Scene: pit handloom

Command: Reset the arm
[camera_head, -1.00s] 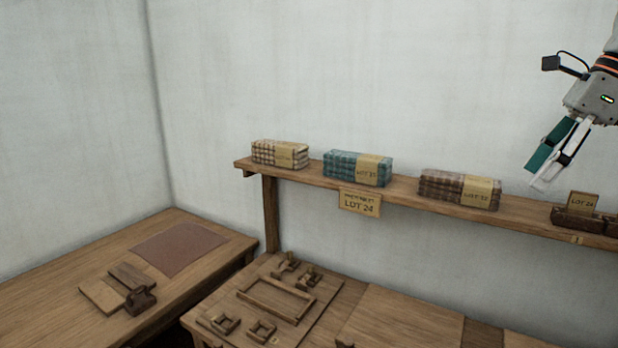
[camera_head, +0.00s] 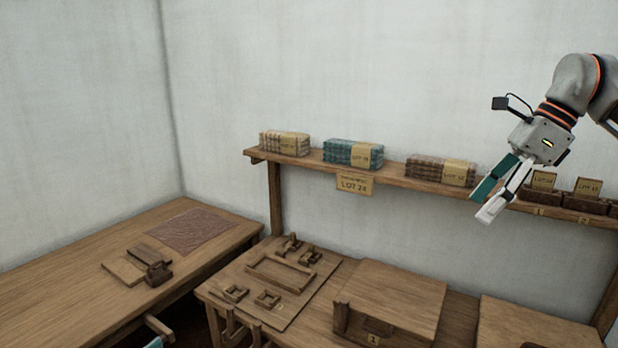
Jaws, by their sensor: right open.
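My right gripper (camera_head: 482,206) hangs at the upper right, with my arm coming in from the right edge. It has one teal finger and one white finger, both pointing down and left. The fingers are apart and nothing shows between them. In the picture they overlap the shelf just right of the brown bundle (camera_head: 440,170); I cannot tell how far in front of it they are.
A wall shelf (camera_head: 395,179) bears cream (camera_head: 284,143), teal (camera_head: 353,153) and brown bundles, and small labelled boxes (camera_head: 585,203). Below stand a side table (camera_head: 70,265), a board with wooden fittings (camera_head: 232,272) and a lidded box (camera_head: 393,300). The wall above is clear.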

